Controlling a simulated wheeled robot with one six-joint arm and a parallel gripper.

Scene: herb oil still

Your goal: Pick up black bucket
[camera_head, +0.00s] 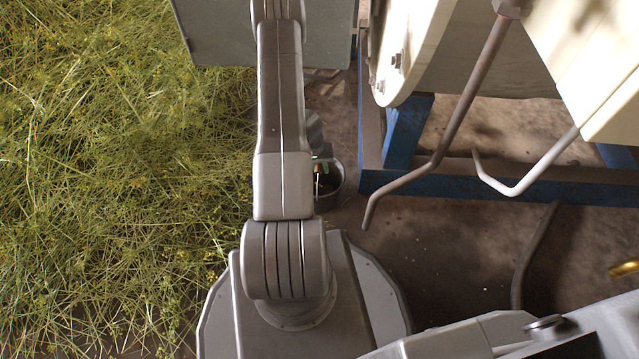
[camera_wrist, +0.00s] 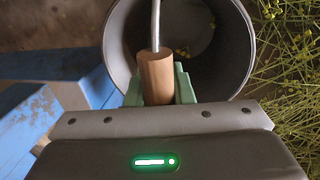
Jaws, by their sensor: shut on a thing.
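The black bucket (camera_wrist: 222,62) shows in the wrist view as a dark round pail seen from above, with a few yellow flecks inside. Its wire handle carries a brown wooden grip (camera_wrist: 157,76). My gripper (camera_wrist: 160,88), with green finger pads, is shut on this wooden grip over the bucket's near rim. In the head view the bucket (camera_head: 334,186) is mostly hidden behind my arm, with only its right side showing. I cannot tell from these views whether the bucket touches the ground.
A blue frame (camera_head: 455,190) with pale tanks stands just right of the bucket; it also shows in the wrist view (camera_wrist: 95,100). Bent pipes (camera_head: 440,150) hang in front of it. Cut herbs (camera_head: 110,170) cover the left. Bare ground (camera_head: 445,250) lies at lower right.

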